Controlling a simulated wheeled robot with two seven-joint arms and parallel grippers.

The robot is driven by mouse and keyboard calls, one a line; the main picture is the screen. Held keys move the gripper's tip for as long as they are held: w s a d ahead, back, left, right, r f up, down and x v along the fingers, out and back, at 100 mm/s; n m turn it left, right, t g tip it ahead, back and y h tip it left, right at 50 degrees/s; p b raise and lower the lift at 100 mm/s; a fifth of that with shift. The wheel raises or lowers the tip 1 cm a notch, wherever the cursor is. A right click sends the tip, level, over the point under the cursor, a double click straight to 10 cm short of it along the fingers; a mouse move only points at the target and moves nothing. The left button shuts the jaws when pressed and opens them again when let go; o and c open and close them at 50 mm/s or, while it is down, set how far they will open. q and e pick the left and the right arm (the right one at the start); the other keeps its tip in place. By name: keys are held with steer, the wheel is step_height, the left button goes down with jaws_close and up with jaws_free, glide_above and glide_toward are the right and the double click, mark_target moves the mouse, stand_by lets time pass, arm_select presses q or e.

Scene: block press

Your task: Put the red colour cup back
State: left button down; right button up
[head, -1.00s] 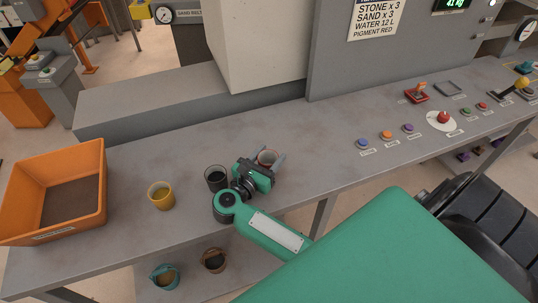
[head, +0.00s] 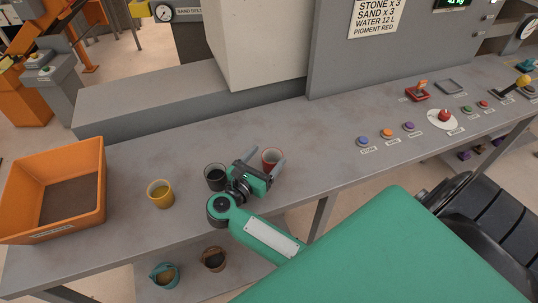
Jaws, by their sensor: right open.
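The red colour cup (head: 272,158) stands upright on the grey bench, to the right of the black cup (head: 215,175). Its red rim and part of its side show; its lower part is partly hidden by my right gripper. My right gripper (head: 262,161) is open, with its fingers pointing at the cup and one finger close to its right side. I cannot tell whether a finger touches it. My left gripper is not in view.
A yellow cup (head: 160,194) and an orange bin (head: 96,211) stand to the left. Buttons (head: 387,134) and a red stop knob (head: 445,115) are on the right. Two small buckets (head: 165,275) (head: 214,259) are below the bench. The bench behind the cups is clear.

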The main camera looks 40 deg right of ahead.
steer(key=b+v, duration=0.1)
steer(key=v, duration=0.3)
steer(key=shift+f, duration=0.2)
steer(key=b+v, duration=0.1)
steer(key=v, duration=0.4)
steer(key=shift+a+r, duration=0.1)
steer(key=shift+a, duration=0.1)
steer(key=shift+s+a+r, duration=0.1)
steer(key=shift+s+a, duration=0.1)
steer(key=shift+a, duration=0.05)
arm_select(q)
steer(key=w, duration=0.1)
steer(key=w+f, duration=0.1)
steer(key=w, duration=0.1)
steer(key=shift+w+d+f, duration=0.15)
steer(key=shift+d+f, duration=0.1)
